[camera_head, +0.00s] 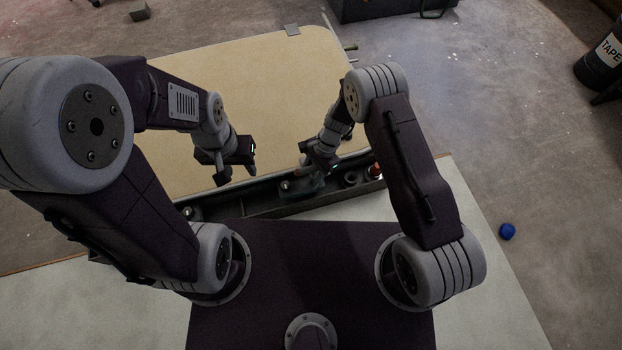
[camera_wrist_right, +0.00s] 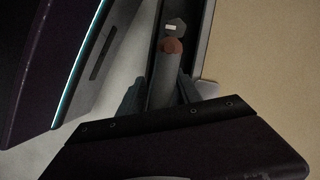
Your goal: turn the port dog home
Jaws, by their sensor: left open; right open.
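In the right wrist view, a grey rod-like handle (camera_wrist_right: 163,82) with a reddish-brown rounded end lies between the two open fingers of my right gripper (camera_wrist_right: 162,95). It looks like a dog handle; I cannot tell whether it is the port one or whether the fingers touch it. A pale angular fitting (camera_wrist_right: 175,27) sits just beyond its end, in a dark channel. In the head view, my right gripper (camera_head: 316,168) is low over the dark channel (camera_head: 262,194) at the tan panel's near edge. My left gripper (camera_head: 236,168) is open and empty above the tan panel (camera_head: 265,85).
The channel holds a round fitting (camera_head: 351,178) and a red-tipped piece (camera_head: 376,170) right of my right gripper. A blue ball (camera_head: 507,231) lies on the floor at right. A dark tape bin (camera_head: 602,62) and a dark case (camera_head: 392,8) stand farther back.

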